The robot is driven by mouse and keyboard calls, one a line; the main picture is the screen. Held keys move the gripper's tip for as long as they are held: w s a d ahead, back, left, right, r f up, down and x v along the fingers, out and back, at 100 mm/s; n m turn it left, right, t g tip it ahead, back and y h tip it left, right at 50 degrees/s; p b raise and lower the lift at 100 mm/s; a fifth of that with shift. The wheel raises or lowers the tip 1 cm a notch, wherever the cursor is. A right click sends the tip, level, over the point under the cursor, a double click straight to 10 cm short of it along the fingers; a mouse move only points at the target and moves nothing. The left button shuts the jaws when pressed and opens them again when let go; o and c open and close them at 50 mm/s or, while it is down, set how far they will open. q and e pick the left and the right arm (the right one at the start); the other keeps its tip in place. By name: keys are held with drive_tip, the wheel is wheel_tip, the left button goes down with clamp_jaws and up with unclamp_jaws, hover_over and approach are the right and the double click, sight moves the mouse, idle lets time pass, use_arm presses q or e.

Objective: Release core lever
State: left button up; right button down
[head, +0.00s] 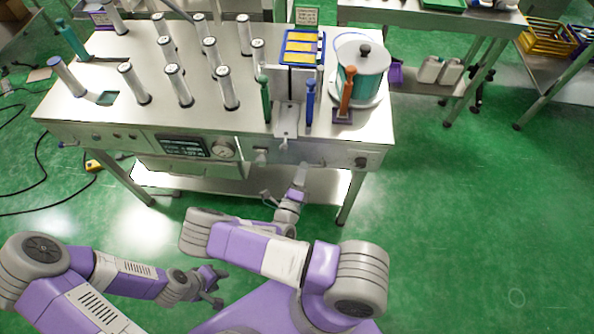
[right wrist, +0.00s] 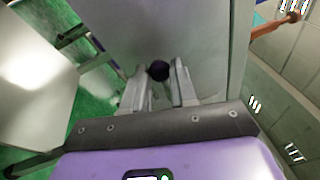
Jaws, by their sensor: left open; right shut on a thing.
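My right gripper (head: 299,176) is at the front of the workbench, low under its front edge. In the right wrist view its two fingers (right wrist: 159,85) are shut on a dark round lever knob (right wrist: 158,70) in front of a grey metal face. No label there shows whether this is the core lever, and the knob is hidden in the head view. My left gripper (head: 215,286) is open and empty, low over the floor at the left, well away from the bench.
On the workbench (head: 110,65) stand several upright metal cylinders, a green handle (head: 265,98), a blue handle (head: 309,102) and an orange handle (head: 346,92). A lidded pot (head: 362,60) stands at the right.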

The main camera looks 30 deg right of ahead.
drive_tip(key=shift+f, duration=0.1)
drive_tip(key=c, duration=0.9)
unclamp_jaws()
drive_tip(key=p+v, duration=0.1)
drive_tip(key=v, duration=0.6)
drive_tip(key=shift+s+a, duration=0.2)
drive_tip(key=shift+s, duration=0.05)
